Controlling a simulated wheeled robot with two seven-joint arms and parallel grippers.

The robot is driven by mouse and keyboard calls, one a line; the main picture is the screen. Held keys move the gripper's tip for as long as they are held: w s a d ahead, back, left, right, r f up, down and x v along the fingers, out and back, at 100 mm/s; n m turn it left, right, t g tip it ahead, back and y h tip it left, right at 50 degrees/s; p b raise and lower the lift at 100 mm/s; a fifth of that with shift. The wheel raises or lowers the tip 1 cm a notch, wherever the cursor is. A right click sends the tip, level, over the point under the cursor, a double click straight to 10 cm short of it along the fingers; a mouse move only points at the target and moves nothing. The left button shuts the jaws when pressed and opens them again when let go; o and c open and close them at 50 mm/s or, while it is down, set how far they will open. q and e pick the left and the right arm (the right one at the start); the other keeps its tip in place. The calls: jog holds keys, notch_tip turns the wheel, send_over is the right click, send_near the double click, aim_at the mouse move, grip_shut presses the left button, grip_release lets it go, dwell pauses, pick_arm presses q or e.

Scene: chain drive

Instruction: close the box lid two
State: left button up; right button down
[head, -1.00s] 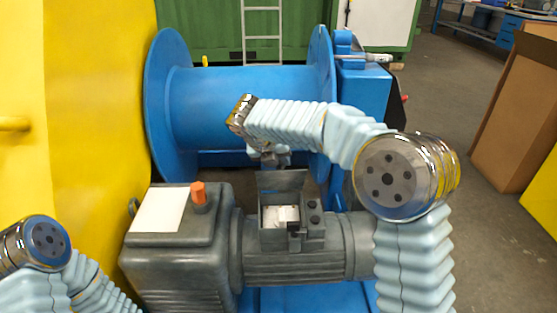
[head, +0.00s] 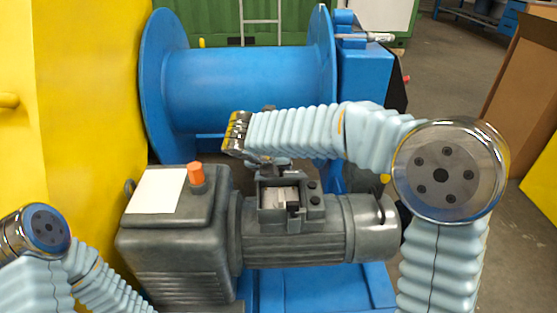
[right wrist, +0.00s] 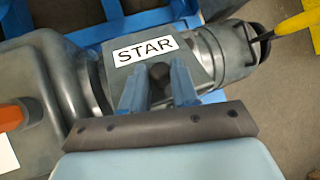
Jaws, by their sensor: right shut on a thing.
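The grey motor's terminal box (head: 270,214) sits on top of the motor, with its opening and a pale inside showing. Its dark lid (head: 284,181) stands raised at the back edge of the opening. My right gripper (head: 268,164) is behind the lid, partly hidden by my arm. In the right wrist view its blue fingers (right wrist: 160,80) are shut on a dark round knob on the lid. My left gripper is out of view; only its arm shows at lower left.
A gearbox (head: 180,240) with an orange cap (head: 196,173) stands left of the box. A large blue drum (head: 235,85) is behind, and a yellow wall (head: 90,100) rises at left. Open floor lies at right.

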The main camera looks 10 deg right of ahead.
jog(key=shift+s+f, duration=0.1)
jog(key=c, duration=0.9)
grip_release()
jog(key=p+v, duration=0.1)
jog(key=v, duration=1.3)
